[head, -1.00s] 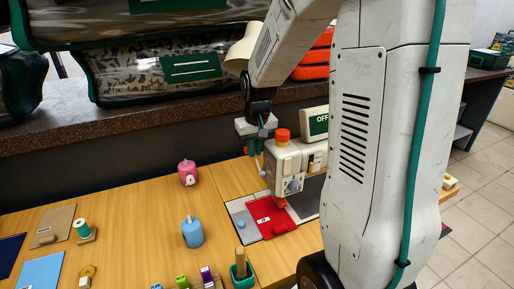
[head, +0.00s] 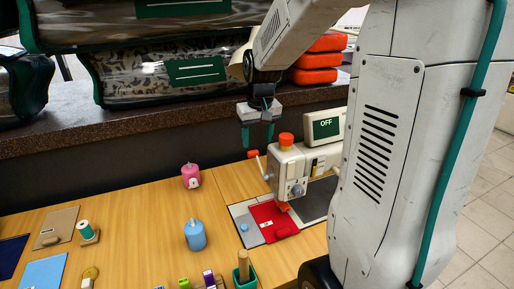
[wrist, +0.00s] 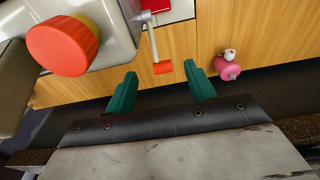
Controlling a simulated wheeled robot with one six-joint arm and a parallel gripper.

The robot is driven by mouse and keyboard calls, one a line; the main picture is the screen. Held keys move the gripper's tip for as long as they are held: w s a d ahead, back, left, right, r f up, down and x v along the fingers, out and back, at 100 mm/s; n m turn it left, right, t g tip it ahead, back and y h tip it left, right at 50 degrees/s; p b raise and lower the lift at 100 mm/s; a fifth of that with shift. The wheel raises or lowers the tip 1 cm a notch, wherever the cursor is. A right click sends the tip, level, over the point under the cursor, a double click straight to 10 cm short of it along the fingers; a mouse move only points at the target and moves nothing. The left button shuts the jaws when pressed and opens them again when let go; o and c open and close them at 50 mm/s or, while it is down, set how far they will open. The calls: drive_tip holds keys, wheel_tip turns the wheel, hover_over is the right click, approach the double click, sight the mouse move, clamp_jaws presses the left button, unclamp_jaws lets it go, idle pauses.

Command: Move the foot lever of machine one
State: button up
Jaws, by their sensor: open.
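Sewing machine one (head: 296,167) stands on the wooden table, cream-coloured, with an orange knob on top; its orange knob also shows large in the wrist view (wrist: 63,45). Its lever, a thin grey rod with an orange tip (head: 252,154), sticks out at the machine's left side. The lever tip (wrist: 163,67) shows in the wrist view between and just beyond my fingertips. My gripper (head: 257,137) has green fingers, is open and empty, and hangs above and near the lever. The fingers (wrist: 160,78) do not visibly touch it.
Red cloth (head: 273,221) lies on the machine's bed. A sign reading OFF (head: 326,128) stands behind. A dark shelf (head: 130,135) with bagged comforters runs along the back.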

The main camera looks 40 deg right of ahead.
drive_tip(key=shift+s+r, duration=0.1)
drive_tip(key=shift+r, duration=0.8)
drive_tip(key=shift+w, duration=0.2)
drive_tip(key=c, duration=0.4)
drive_tip(key=shift+t, duration=0.7)
drive_tip(key=w, duration=0.2)
drive_tip(key=w+d, duration=0.1)
drive_tip(key=w, duration=0.3)
drive_tip(key=shift+w+d+f, duration=0.15)
drive_tip(key=shift+d+f, duration=0.15)
drive_tip(key=shift+d, duration=0.1)
clamp_jaws()
wheel_tip(320, 180, down, 8)
drive_tip(key=s, duration=0.1)
drive_tip(key=shift+a, duration=0.15)
drive_tip(key=shift+r, duration=0.15)
